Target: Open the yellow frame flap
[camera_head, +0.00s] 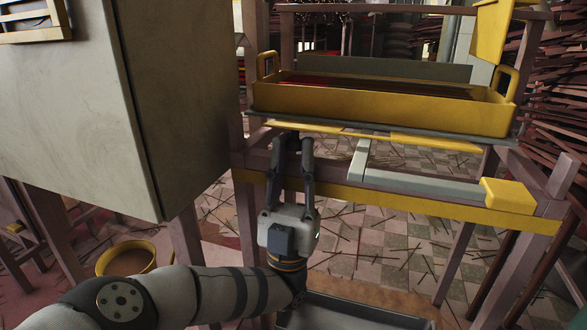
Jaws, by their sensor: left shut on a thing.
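A thin yellow flap (428,141) shows nearly edge-on as a long strip just under the yellow tray, at the top of the wooden stand. My left gripper (291,140) reaches up to the left part of this strip. Its fingertips are closed at the strip's front edge and hold it; the exact contact is small and partly hidden by the fingers. A grey L-shaped bar (410,184) with a yellow block (508,195) at its right end lies below the flap. My right gripper is not in view.
A yellow tray (390,106) with handles rests above the flap. A large grey cabinet (75,110) stands close on the left. A yellow-fronted beam (420,203) crosses the stand below. A yellow bowl (127,260) and a metal tray (350,314) are lower down.

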